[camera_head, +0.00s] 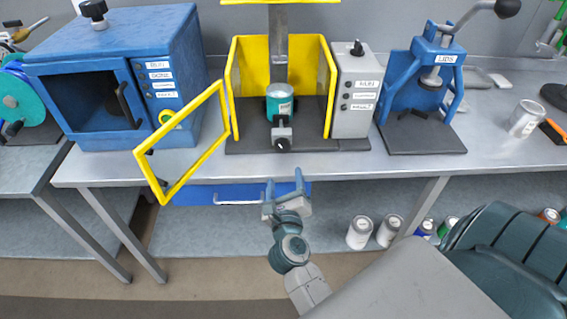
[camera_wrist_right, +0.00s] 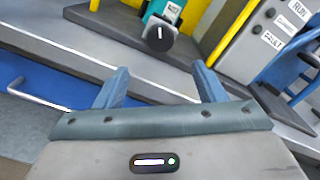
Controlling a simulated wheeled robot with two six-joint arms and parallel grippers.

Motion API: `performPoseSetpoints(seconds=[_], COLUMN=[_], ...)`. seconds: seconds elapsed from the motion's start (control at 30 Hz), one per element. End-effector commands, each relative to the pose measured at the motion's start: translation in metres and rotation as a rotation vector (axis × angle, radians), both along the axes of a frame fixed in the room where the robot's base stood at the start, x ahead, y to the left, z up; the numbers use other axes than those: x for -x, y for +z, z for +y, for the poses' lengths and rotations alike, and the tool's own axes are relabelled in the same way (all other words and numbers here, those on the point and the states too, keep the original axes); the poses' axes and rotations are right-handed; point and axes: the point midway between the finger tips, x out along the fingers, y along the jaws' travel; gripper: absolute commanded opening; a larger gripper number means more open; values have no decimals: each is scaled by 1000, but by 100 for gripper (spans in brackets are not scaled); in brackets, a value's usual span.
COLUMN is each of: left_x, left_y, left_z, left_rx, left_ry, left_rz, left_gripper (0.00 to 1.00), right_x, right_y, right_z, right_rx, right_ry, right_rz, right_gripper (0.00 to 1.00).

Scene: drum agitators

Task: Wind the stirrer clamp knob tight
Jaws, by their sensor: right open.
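The stirrer, in a yellow guard frame (camera_head: 233,90), stands mid-bench in the head view. A teal can (camera_head: 281,108) sits inside it, under the grey shaft. The clamp at the can's front carries a dark round knob (camera_head: 282,144) facing me; in the right wrist view the knob (camera_wrist_right: 159,39) shows a white mark, roughly upright. My right gripper (camera_head: 284,180) is open and empty, in front of the bench edge and apart from the knob. In the wrist view its blue fingers (camera_wrist_right: 160,80) lie below the knob, one on each side. My left gripper is not in view.
The yellow guard door (camera_head: 187,145) hangs open at the left front, jutting past the bench edge. A grey control box (camera_head: 356,95) is right of the stirrer. A blue oven (camera_head: 120,75) and a blue press (camera_head: 425,80) flank them. A blue drawer (camera_head: 200,194) is below the bench.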

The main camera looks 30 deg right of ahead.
Motion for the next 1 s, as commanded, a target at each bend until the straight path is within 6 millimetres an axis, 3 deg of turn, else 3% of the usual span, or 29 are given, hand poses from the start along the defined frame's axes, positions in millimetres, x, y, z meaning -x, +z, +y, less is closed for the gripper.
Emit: performPoseSetpoints(seconds=[0.8,1.0], left_x=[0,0], left_y=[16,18], left_z=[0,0], left_rx=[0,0], left_ry=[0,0], left_rz=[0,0], left_gripper=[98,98], right_x=[-2,-2], right_y=[5,6], right_z=[0,0], right_rx=[1770,2063], right_ry=[3,2], right_rz=[1085,1264], right_gripper=[64,64])
